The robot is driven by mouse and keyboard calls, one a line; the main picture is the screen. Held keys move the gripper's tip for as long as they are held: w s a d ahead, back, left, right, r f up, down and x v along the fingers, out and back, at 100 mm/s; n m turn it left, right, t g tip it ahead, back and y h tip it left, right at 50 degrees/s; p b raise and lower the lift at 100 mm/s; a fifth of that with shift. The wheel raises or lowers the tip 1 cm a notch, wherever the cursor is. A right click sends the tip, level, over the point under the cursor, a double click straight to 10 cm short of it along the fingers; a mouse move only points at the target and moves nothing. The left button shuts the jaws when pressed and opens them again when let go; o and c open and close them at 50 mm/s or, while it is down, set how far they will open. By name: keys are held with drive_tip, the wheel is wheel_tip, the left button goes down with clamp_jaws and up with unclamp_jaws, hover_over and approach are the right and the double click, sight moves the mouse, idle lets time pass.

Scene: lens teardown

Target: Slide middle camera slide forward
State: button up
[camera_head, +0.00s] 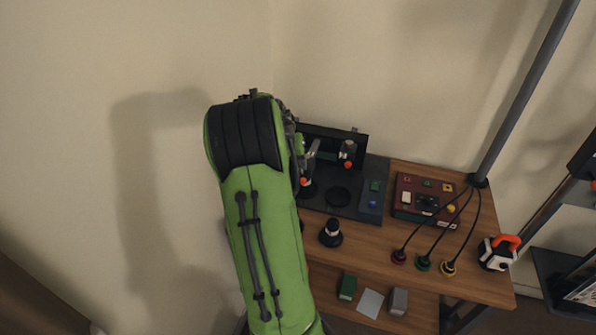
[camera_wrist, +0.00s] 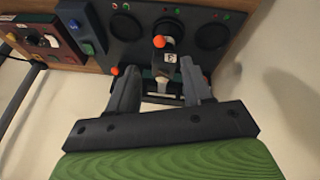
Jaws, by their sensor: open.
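A dark lens station (camera_head: 352,207) stands on the wooden table, with an upright black panel at its back. In the wrist view, a grey-and-black camera slide (camera_wrist: 168,58) with an orange knob and a white label sits between two other orange-tipped parts, so it appears to be the middle one. My gripper (camera_wrist: 157,70) is open, its fingers on either side of this slide. I cannot tell whether either finger touches it. In the head view my green arm hides part of the station, and one slide (camera_head: 347,150) shows right of the gripper.
A dark red control box (camera_head: 425,199) with buttons stands right of the station. Cables run to several coloured plugs near the table's front. A black knob-like object (camera_head: 331,233) stands in front of the station. An orange-and-white device (camera_head: 498,252) sits at the right edge.

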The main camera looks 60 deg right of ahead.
drive_tip(key=v, duration=0.4)
drive_tip(key=shift+a+r, duration=0.1)
drive_tip(key=shift+r, duration=0.25)
